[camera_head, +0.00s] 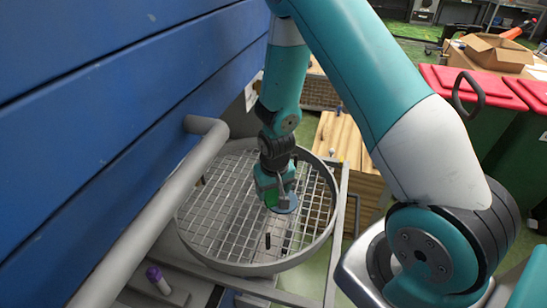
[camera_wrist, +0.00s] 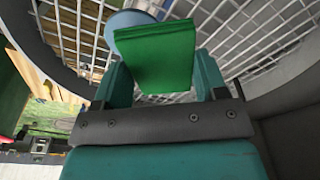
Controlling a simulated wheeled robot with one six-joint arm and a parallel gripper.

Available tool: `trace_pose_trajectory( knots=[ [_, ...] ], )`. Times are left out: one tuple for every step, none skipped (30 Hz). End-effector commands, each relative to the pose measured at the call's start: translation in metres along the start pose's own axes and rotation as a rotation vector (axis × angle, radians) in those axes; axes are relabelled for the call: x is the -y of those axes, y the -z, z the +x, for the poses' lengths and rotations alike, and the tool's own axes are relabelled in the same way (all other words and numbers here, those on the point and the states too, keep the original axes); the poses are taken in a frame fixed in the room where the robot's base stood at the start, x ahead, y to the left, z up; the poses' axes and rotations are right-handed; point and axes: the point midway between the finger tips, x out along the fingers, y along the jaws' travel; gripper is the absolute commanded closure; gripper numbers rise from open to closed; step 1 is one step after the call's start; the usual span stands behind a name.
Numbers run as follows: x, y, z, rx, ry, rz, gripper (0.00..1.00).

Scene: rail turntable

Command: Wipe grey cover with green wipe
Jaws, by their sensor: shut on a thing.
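My gripper (camera_head: 274,190) points down over the round wire-mesh turntable. It is shut on the green wipe (camera_wrist: 155,57), a flat green block held between the two teal fingers in the wrist view. In the head view only a small part of the wipe (camera_head: 271,198) shows. A round blue-grey disc (camera_head: 288,203), which looks like the grey cover, lies right at the wipe. In the wrist view the disc (camera_wrist: 128,19) shows partly behind the wipe's far edge. I cannot tell whether the wipe touches it.
The mesh turntable (camera_head: 215,205) has a raised grey rim. A small dark upright item (camera_head: 268,241) stands on its near part. A thick grey rail (camera_head: 150,215) and a blue wall (camera_head: 90,90) close off the left. A purple-capped item (camera_head: 157,279) is at the lower left.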

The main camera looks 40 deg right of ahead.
Motion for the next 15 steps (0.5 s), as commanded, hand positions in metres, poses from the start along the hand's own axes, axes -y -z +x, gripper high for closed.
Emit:
trace_pose_trajectory(
  knots=[
    [-0.011, 0.011, -0.006, -0.003, -0.011, 0.101, 0.53],
    [-0.018, 0.016, -0.007, -0.003, -0.019, 0.165, 0.53],
    [-0.026, 0.022, -0.01, -0.003, -0.029, 0.245, 0.53],
    [-0.032, 0.026, -0.012, -0.003, -0.036, 0.301, 0.53],
    [-0.038, 0.029, -0.013, -0.003, -0.042, 0.349, 0.53],
    [-0.044, 0.033, -0.014, -0.003, -0.048, 0.405, 0.53],
    [-0.048, 0.035, -0.015, -0.003, -0.052, 0.437, 0.53],
    [-0.05, 0.036, -0.015, -0.003, -0.055, 0.461, 0.53],
    [-0.053, 0.037, -0.014, -0.003, -0.057, 0.484, 0.53],
    [-0.054, 0.037, -0.013, -0.003, -0.059, 0.493, 0.53],
    [-0.054, 0.037, -0.011, -0.002, -0.059, 0.497, 0.53],
    [-0.054, 0.037, -0.009, -0.002, -0.06, 0.497, 0.53],
    [-0.054, 0.036, -0.006, -0.002, -0.059, 0.496, 0.53],
    [-0.054, 0.036, -0.004, -0.002, -0.059, 0.495, 0.53],
    [-0.054, 0.035, 0.0, -0.003, -0.059, 0.495, 0.53]
  ],
)
